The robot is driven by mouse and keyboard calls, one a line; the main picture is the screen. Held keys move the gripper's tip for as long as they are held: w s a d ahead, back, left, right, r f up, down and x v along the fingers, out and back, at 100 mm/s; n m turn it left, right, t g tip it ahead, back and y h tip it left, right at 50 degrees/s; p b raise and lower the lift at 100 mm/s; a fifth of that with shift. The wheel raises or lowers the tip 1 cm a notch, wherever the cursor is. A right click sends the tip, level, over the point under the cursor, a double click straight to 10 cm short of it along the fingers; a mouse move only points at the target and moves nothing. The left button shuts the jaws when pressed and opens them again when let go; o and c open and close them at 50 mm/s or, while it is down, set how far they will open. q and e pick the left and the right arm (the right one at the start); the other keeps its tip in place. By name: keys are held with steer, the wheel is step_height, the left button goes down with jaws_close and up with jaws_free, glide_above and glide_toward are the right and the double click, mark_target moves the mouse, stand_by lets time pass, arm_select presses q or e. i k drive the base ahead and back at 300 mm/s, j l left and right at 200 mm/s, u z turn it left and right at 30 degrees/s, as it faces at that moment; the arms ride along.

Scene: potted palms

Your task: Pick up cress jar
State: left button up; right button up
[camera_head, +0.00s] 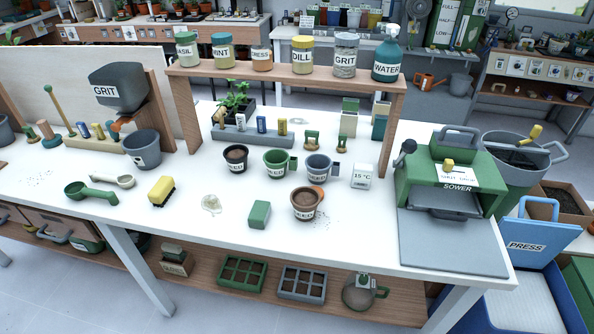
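The cress jar (262,58) stands upright on the wooden shelf (290,77) above the white table. Neither of my grippers shows in the head view.
The shelf also holds a basil-side jar (187,51), a grit jar (345,56) and a water bottle (387,58). Below stand pots, a plant (236,101) and a grit hopper (118,88). A green sower (455,175) fills the right end.

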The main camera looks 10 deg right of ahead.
mark_target(261, 48)
steer(key=i+j+z, duration=0.1)
steer(key=j, duration=0.25)
steer(key=i+j+z, duration=0.1)
steer(key=j, duration=0.25)
steer(key=i+j+z, duration=0.1)
steer(key=i+j, duration=0.15)
steer(key=i+j+z, duration=0.1)
steer(key=j, duration=0.35)
